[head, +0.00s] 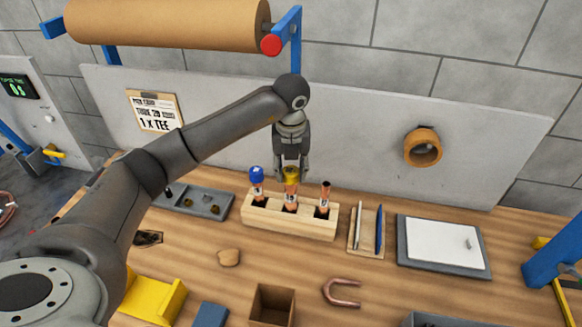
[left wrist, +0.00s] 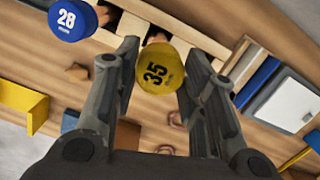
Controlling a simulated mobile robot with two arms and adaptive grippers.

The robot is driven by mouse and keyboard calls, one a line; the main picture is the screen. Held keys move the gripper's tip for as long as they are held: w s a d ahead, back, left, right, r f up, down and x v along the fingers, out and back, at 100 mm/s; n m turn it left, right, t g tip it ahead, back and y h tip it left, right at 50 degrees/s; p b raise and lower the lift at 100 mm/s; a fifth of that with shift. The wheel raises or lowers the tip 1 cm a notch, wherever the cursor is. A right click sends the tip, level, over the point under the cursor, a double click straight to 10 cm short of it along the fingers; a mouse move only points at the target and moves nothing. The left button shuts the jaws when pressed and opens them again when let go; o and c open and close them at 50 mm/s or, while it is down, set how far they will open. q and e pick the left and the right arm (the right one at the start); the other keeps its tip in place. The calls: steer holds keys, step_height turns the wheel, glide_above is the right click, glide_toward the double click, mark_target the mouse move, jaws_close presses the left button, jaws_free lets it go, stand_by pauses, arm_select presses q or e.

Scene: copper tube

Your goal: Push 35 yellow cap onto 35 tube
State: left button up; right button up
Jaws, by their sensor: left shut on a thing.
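The yellow 35 cap (head: 291,173) is between the fingers of my left gripper (head: 291,167), which is shut on it. The cap's 35 label faces the left wrist camera (left wrist: 160,70), and my two fingers (left wrist: 160,75) flank it there. A copper tube (head: 290,197) stands upright in the middle hole of the wooden block (head: 312,226), directly below the cap. The cap appears to meet the tube's top; how far it sits on the tube cannot be told. My right gripper is not in view.
A blue 28 cap (left wrist: 72,18) tops the tube left of the yellow cap (head: 256,174). A grey tray (head: 212,207) is to the left. A white-topped case (head: 440,243) lies right.

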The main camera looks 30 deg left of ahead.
mark_target(291, 175)
arm_select(q)
steer(key=shift+f+b, duration=0.85)
steer(key=shift+f, duration=0.3)
steer(key=o, duration=0.8)
steer(key=shift+c, duration=0.2)
steer(key=shift+r, duration=0.1)
step_height(291, 175, up, 12)
steer(key=s, duration=0.1)
steer(key=shift+s+d, duration=0.15)
steer(key=shift+d, duration=0.2)
